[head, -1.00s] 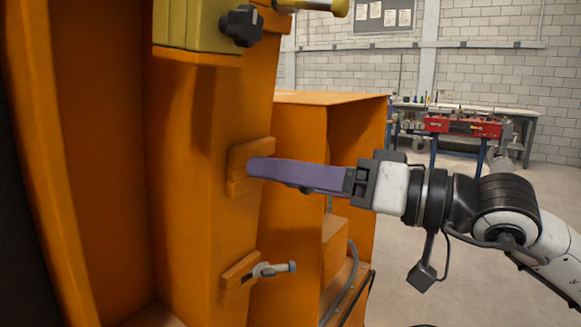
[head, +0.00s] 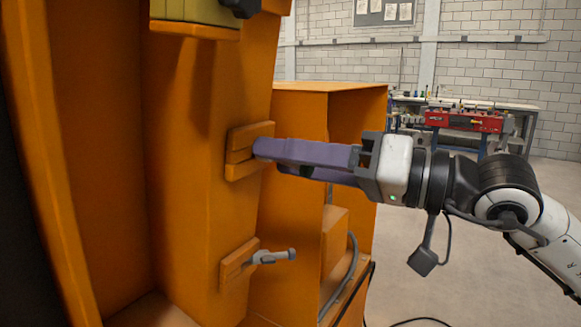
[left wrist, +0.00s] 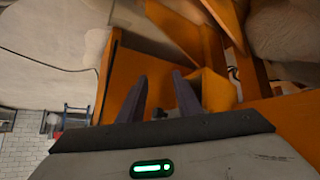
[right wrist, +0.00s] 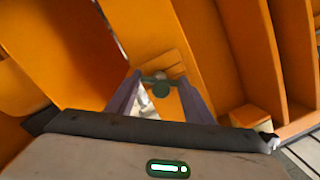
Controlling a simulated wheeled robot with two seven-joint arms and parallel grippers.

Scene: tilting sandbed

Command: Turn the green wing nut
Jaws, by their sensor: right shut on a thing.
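The green wing nut (right wrist: 161,89) sits between the two purple fingers of my right gripper (right wrist: 160,76), in front of a slotted orange block. In the head view only a dark green bit of the nut (head: 306,171) shows between the fingers; the rest is hidden. My right gripper (head: 268,158) comes in from the right, shut on the nut, with its tips close to the orange slotted block (head: 238,142) on the upright post. My left gripper (left wrist: 160,75) shows only in the left wrist view, its fingers apart with no held thing visible.
A grey bolt-like fitting (head: 272,257) sticks out of a lower orange block. A yellow box (head: 193,27) with a dark knob is at the top. An open orange cabinet (head: 300,120) stands behind the gripper. Free floor and a far workbench lie to the right.

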